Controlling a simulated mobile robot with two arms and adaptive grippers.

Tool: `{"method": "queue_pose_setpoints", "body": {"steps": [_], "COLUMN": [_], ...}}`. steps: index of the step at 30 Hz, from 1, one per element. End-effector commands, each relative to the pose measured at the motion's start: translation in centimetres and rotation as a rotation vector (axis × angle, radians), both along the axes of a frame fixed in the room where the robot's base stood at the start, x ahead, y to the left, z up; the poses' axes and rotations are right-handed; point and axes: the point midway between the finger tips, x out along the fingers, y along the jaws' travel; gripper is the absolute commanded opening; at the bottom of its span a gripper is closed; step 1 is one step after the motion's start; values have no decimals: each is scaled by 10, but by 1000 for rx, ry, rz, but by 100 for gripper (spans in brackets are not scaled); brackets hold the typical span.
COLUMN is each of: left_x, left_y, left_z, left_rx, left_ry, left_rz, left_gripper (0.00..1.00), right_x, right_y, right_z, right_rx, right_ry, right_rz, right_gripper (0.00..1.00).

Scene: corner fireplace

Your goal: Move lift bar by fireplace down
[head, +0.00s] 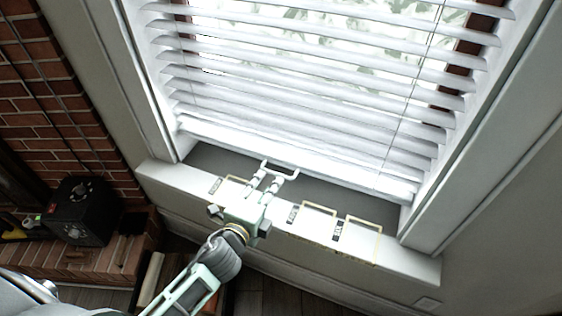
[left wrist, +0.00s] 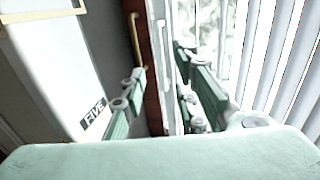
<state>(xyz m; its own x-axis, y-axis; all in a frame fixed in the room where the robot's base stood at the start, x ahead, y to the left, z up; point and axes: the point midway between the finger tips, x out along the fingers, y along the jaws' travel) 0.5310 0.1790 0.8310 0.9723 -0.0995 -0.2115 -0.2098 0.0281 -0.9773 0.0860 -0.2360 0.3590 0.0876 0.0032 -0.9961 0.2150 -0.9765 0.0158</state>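A white U-shaped lift bar (head: 281,166) stands out at the bottom of the white window blind (head: 300,155), just above the dark inner sill. My left gripper (head: 264,181) is at the near side of this bar, its two fingers pointing toward the window. In the left wrist view, the left gripper's fingers (left wrist: 160,100) are apart, and a pale upright strip, possibly the bar, shows between them. I cannot tell whether the fingers touch the bar. My right gripper is not in view.
The white sill ledge (head: 395,258) carries gold outlines (head: 320,207) and dark labels; one label reads FIVE (left wrist: 94,113). A brick wall (head: 40,100) and a black box (head: 82,212) on a brick hearth are at the left. The window frame (head: 480,130) bounds the right side.

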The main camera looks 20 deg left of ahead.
Motion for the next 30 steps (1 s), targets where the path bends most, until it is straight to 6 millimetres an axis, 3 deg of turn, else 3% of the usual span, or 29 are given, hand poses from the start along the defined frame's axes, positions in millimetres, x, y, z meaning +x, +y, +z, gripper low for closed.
{"method": "queue_pose_setpoints", "body": {"steps": [12,24,30], "left_x": [60,69,69], "left_y": [-7,-8,-8], "left_z": [-12,-15,-15], "left_rx": [-6,-7,-7], "left_ry": [-2,-1,-1], "left_rz": [-1,-2,-2], "left_gripper": [28,28,10], "right_x": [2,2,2], "right_y": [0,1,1], "right_z": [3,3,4], "right_rx": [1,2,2], "right_ry": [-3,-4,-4], "right_rz": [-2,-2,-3], "right_gripper": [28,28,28]}}
